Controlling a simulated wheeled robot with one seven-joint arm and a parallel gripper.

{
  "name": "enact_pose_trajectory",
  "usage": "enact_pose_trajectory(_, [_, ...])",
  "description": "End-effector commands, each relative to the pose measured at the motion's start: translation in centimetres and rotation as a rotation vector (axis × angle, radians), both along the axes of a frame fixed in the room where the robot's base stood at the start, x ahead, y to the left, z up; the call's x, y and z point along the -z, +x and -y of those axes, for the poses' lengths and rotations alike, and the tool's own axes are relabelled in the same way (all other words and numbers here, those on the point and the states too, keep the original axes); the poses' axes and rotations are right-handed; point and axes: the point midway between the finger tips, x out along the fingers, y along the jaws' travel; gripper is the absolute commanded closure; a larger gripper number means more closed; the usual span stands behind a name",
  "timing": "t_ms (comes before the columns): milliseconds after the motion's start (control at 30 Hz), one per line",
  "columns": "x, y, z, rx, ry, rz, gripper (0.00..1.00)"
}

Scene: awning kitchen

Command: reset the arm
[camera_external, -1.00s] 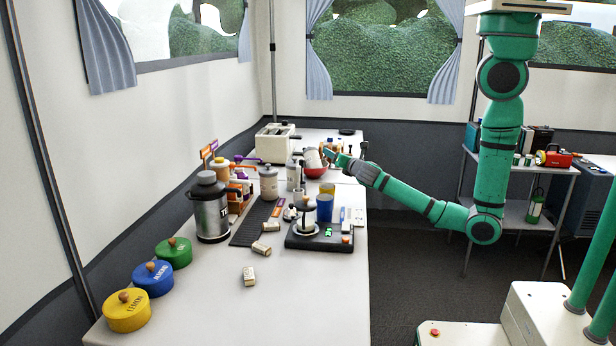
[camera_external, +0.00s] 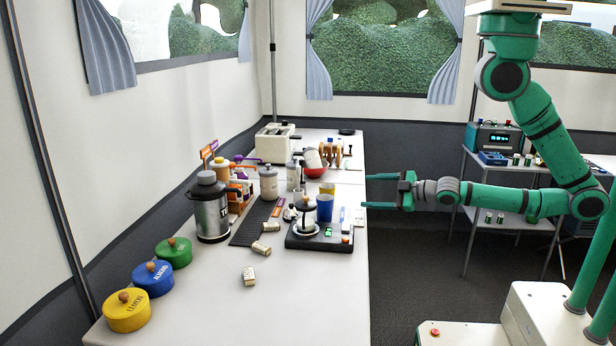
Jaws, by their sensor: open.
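My green arm reaches in from the right side of the external view, bent at the elbow. My gripper (camera_external: 368,191) is at the right edge of the long white table (camera_external: 215,285), its two fingers pointing left. The fingers are spread wide with nothing between them. A red bowl (camera_external: 316,171) stands on the table to the upper left of the gripper, with a pale container (camera_external: 312,158) leaning at it. Whether the container rests inside the bowl is hard to tell.
A dark tray (camera_external: 318,243) with a blue cup (camera_external: 324,207) stands left of the gripper. A steel jug (camera_external: 210,207), several canisters and a toaster (camera_external: 274,143) crowd the table. A metal shelf (camera_external: 512,226) stands behind my arm. Dark floor lies open below my forearm.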

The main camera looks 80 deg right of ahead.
Motion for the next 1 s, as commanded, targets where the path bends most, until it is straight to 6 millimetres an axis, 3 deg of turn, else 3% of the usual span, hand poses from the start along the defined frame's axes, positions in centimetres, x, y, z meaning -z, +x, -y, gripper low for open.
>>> enact_pose_trajectory(33, [-0.2,-0.9,-2.4,-0.046,0.06,0.013,0.3])
enact_pose_trajectory(200, [-1.8,-4.4,-8.9,-0.159,0.287,0.064,0.3])
enact_pose_trajectory(400, [-3.4,-9.3,-13.0,-0.198,0.539,0.09,0.3])
enact_pose_trajectory(633, [-4.2,-12.9,-14.2,-0.17,0.699,0.099,0.3])
enact_pose_trajectory(1000, [-4.3,-13.4,-14.3,-0.164,0.723,0.102,0.3])
